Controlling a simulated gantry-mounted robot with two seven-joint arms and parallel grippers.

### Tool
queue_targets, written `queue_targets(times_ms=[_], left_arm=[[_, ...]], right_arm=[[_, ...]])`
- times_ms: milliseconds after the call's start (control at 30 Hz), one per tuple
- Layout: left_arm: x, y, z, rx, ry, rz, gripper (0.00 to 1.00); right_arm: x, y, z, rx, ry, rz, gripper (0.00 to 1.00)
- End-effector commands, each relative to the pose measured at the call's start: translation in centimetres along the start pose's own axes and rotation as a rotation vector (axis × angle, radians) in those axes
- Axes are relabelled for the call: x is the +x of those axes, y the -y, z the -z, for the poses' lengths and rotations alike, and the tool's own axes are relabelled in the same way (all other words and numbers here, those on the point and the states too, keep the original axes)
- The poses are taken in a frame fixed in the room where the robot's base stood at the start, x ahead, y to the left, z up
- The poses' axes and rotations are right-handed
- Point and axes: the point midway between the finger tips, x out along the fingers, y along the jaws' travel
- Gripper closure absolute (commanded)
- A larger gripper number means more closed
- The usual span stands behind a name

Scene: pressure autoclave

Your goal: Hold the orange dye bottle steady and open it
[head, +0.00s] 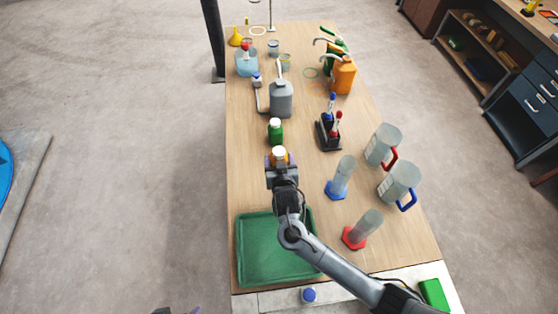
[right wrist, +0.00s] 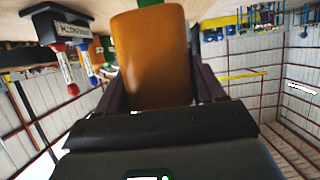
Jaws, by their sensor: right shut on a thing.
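The orange dye bottle (head: 288,157) with its white cap (head: 279,152) is near the middle of the table, cap up. My right gripper (head: 280,163) is shut around its body and hides most of it in the head view. In the right wrist view the orange bottle (right wrist: 152,58) fills the space between the two dark fingers (right wrist: 155,92). I cannot tell whether its base touches the table. A small dark part, seemingly of my left gripper (head: 178,311), shows at the bottom edge of the head view, away from the bottle; its jaws are unclear.
A green bottle (head: 275,131) stands just behind the orange one. A green tray (head: 243,278) lies in front, under my right arm. A blue-capped item (head: 309,295) is at the front edge.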

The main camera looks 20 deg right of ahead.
Motion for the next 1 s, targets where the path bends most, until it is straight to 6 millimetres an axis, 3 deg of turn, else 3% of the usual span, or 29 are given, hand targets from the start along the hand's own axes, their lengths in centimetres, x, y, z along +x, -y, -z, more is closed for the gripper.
queue_targets(times_ms=[33, 200, 467, 567, 633, 800, 1000], left_arm=[[0.0, 0.0, 0.0, 0.000, 0.000, 0.000, 0.00], [0.0, 0.0, 0.0, 0.000, 0.000, 0.000, 0.00], [0.0, 0.0, 0.0, 0.000, 0.000, 0.000, 0.00], [0.0, 0.0, 0.0, 0.000, 0.000, 0.000, 0.00], [0.0, 0.0, 0.0, 0.000, 0.000, 0.000, 0.00], [0.0, 0.0, 0.0, 0.001, 0.000, 0.001, 0.00], [0.0, 0.0, 0.0, 0.001, 0.000, 0.000, 0.00]], right_arm=[[0.0, 0.0, 0.1, 0.001, -0.002, 0.001, 0.72], [0.0, 0.0, 0.1, 0.001, -0.002, 0.001, 0.94], [-0.2, -0.5, -1.2, 0.000, 0.000, -0.001, 0.94], [-0.3, -2.0, -3.0, 0.000, 0.002, -0.010, 0.94], [-0.9, -4.1, -3.7, 0.001, -0.001, -0.014, 0.94], [-4.2, -7.2, -1.7, -0.014, -0.007, 0.032, 0.94], [-8.6, -8.0, 2.5, -0.047, -0.007, 0.117, 0.94]])
